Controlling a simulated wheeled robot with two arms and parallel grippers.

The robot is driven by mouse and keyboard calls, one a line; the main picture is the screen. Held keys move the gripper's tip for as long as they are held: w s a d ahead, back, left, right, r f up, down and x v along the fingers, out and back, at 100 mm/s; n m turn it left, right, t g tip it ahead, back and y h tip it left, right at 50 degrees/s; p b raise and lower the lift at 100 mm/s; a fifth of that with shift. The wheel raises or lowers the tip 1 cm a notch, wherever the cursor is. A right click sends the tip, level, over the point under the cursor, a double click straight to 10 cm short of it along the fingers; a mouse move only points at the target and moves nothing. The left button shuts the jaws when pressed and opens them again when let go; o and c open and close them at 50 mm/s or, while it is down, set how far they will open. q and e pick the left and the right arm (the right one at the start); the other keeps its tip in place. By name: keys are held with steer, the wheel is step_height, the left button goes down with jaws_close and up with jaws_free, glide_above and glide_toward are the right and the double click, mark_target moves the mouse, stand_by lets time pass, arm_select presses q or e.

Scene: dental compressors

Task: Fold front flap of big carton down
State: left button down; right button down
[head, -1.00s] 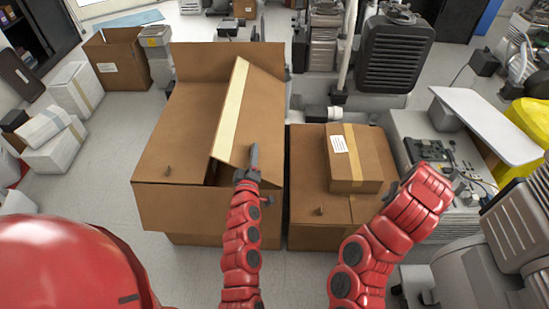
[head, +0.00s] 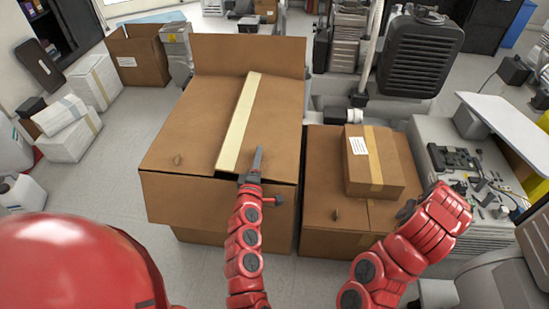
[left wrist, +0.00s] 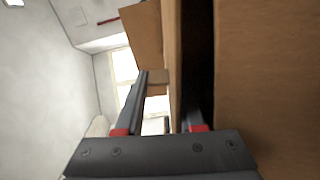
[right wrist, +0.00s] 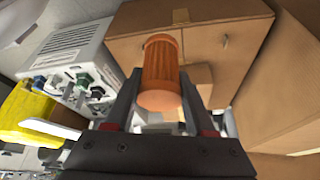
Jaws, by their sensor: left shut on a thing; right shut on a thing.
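The big carton (head: 180,140) stands in the middle of the head view. Its two top flaps lie about level, with a pale tape strip (head: 240,120) along the seam. Its back flap (head: 250,55) stands upright. A dark gap shows along the top of its front face (head: 205,205). My left gripper (head: 257,160) is at the front top edge near the strip's end. In the left wrist view its fingers (left wrist: 168,105) straddle a cardboard panel. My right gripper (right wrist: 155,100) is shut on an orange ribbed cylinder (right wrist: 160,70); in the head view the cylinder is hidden.
A lower carton (head: 325,215) stands close on the right, with a small taped box (head: 375,160) on top. White boxes (head: 95,82) and an open carton (head: 138,55) stand at the left. Equipment (head: 470,180) fills the right side. Floor (head: 120,165) is clear left of the big carton.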

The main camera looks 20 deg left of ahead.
arm_select(q)
steer(key=c, duration=0.6)
jaws_free()
arm_select(e)
steer(key=shift+r, duration=0.1)
